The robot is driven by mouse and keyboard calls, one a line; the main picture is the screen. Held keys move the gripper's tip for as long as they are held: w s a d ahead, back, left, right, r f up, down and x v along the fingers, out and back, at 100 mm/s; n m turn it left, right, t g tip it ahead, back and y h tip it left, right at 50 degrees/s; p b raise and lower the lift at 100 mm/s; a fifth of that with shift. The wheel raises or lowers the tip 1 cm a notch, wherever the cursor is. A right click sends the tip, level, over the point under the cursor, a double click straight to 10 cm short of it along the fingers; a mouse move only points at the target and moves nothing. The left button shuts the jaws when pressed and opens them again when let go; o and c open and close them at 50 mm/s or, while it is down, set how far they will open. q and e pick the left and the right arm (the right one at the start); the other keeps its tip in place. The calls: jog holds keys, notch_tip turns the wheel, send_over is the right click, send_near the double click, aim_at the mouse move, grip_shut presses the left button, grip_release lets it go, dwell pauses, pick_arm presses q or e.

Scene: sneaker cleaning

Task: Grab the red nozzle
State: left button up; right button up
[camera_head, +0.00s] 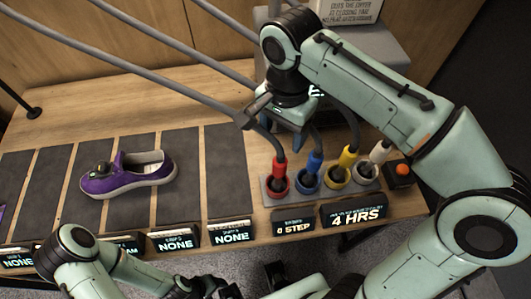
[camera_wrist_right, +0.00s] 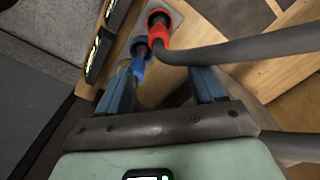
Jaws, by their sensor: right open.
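The red nozzle (camera_head: 280,168) stands in the leftmost socket of a grey holder (camera_head: 325,195) on the bench, with a grey hose rising from it. My right gripper (camera_head: 288,118) is above it, open and empty. In the right wrist view the red nozzle (camera_wrist_right: 158,38) lies beyond the open fingertips (camera_wrist_right: 160,78), apart from them. A blue nozzle (camera_head: 314,165), a yellow nozzle (camera_head: 348,158) and a white nozzle (camera_head: 379,152) stand to its right. My left gripper (camera_head: 210,287) is low at the bottom edge; its jaws are not clear.
A purple sneaker (camera_head: 125,178) lies on the dark mats at left. An orange button (camera_head: 402,170) is right of the holder. Sign blocks (camera_head: 231,232) line the front edge. Grey hoses cross above the bench near my right gripper.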

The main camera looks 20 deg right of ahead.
aim_at(281, 155)
jog(key=shift+w+f, duration=0.1)
jog(key=f, duration=0.2)
jog(key=f+b, duration=0.1)
jog(key=f, duration=0.4)
jog(key=shift+s+b, duration=0.35)
jog(key=shift+b, duration=0.05)
jog(key=shift+w+f, duration=0.1)
jog(key=shift+f, duration=0.4)
notch_tip(281, 155, down, 5)
jog(key=shift+f+b, duration=0.1)
jog(key=shift+b, duration=0.35)
pick_arm(q)
jog(key=f, duration=0.1)
jog(key=s+f, duration=0.1)
jog(key=f, duration=0.1)
pick_arm(e)
jog(key=shift+c, duration=0.4)
grip_shut()
